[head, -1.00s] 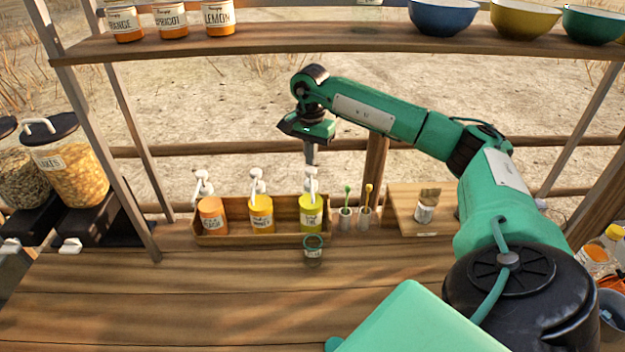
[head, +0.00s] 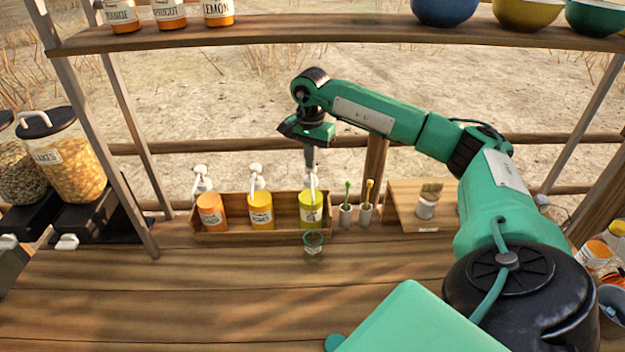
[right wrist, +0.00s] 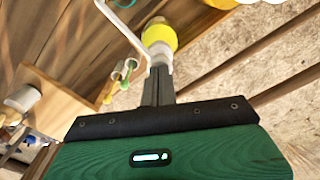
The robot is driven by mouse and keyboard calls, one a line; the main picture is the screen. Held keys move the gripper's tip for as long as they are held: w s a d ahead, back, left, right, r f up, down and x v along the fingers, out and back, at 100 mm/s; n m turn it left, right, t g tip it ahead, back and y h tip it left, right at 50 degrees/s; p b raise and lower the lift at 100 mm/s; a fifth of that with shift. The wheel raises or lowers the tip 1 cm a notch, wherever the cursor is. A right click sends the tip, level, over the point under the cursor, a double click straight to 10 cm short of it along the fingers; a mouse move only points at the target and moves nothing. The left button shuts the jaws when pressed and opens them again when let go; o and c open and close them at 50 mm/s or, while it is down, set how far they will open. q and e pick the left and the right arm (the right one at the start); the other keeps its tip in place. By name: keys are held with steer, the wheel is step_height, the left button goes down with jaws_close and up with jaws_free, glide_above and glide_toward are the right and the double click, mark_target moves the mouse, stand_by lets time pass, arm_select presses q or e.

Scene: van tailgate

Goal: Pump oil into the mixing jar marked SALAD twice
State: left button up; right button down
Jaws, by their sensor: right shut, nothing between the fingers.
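The oil pump bottle is the yellow-green one (head: 311,211) at the right end of a wooden tray (head: 285,234); its label is too small to read. A small clear jar (head: 313,244) stands on the counter just in front of it, under the pump's front side; its marking and contents cannot be made out. My right gripper (head: 310,164) is shut and empty, pointing down with its fingertips at the white pump head. The right wrist view shows the fingers (right wrist: 158,76) at the top of the yellow bottle (right wrist: 159,38). My left gripper is not in view.
An orange bottle (head: 211,212) and a yellow honey bottle (head: 261,211) share the tray. Right of it stand two small cups with a green (head: 347,195) and a yellow dipper (head: 369,196), then a board (head: 403,205) with a jar. The front counter is clear.

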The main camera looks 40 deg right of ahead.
steer(key=shift+f, duration=0.4)
steer(key=shift+r+p, duration=0.8)
steer(key=shift+r, duration=0.7)
